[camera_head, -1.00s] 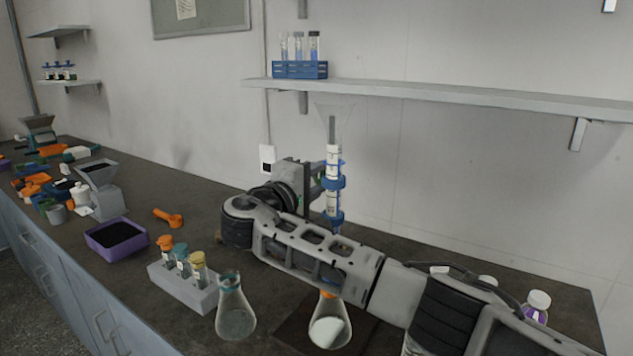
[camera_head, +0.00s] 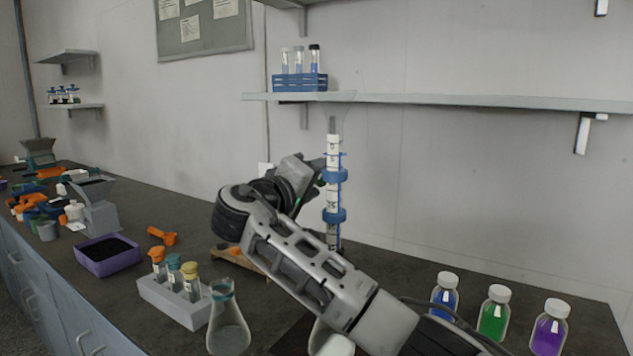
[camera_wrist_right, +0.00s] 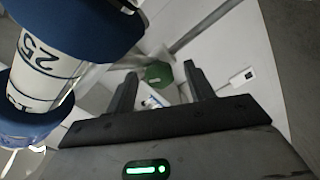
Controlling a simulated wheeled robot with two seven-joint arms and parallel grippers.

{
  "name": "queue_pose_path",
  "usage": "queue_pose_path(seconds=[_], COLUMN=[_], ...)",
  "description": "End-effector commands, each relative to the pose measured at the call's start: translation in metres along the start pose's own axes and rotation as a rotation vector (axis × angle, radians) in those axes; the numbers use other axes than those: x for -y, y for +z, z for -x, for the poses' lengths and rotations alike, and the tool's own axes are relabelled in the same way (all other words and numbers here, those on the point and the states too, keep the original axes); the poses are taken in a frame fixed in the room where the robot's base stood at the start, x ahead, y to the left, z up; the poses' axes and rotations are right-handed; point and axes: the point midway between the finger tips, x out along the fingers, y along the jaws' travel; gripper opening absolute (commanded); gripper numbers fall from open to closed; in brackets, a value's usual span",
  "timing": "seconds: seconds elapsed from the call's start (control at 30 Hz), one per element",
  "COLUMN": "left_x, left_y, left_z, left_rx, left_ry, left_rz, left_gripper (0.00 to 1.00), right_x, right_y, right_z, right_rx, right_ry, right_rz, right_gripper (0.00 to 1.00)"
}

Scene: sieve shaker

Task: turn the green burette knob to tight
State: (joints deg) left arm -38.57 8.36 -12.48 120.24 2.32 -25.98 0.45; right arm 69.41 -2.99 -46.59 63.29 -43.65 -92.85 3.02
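The burette (camera_head: 333,200) is a clear tube with a white scale and blue rings, standing upright in front of the wall. In the right wrist view its barrel (camera_wrist_right: 45,65) is large and close at the left. The green knob (camera_wrist_right: 157,75) shows there beyond and between the fingertips. In the head view my arm hides the burette's lower end, and I cannot make out the knob. My right gripper (camera_head: 308,180) is just left of the burette. In the wrist view the right gripper (camera_wrist_right: 160,68) is open with nothing between its fingers. My left gripper is not in view.
A flask (camera_head: 330,342) stands below, partly behind my arm. Another flask (camera_head: 229,325), a tube rack (camera_head: 172,302) and a purple tray (camera_head: 107,262) stand to the left. Several capped bottles (camera_head: 494,313) stand to the right. A shelf (camera_head: 450,101) crosses above.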

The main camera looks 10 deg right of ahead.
Motion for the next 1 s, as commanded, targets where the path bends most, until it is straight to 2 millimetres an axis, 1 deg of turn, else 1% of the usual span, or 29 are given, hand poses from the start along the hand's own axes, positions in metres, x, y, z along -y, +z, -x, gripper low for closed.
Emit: queue_pose_path(seconds=[0.23,0.37,0.47,0.67,0.8,0.9,1.0], left_x=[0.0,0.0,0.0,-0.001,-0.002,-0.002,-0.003], left_y=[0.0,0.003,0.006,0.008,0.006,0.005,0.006], left_z=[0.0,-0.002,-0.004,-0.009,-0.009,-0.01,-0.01], left_rx=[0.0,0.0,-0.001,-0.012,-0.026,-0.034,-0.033], left_ry=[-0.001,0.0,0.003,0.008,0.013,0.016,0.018], left_rz=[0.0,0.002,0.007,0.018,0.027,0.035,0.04], left_gripper=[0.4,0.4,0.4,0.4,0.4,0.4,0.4], right_x=[0.0,0.001,0.002,0.003,0.002,0.002,0.002], right_y=[0.0,0.0,0.0,0.0,0.0,0.0,0.0], right_z=[0.001,0.011,0.028,0.077,0.11,0.13,0.145], right_rx=[0.0,-0.002,-0.003,-0.005,-0.005,-0.004,-0.002], right_ry=[0.001,0.0,-0.001,-0.003,-0.003,-0.003,-0.002], right_rz=[0.0,-0.002,-0.003,-0.002,-0.003,-0.001,0.0], right_gripper=[0.53,0.53,0.53,0.53,0.53,0.53,0.53])
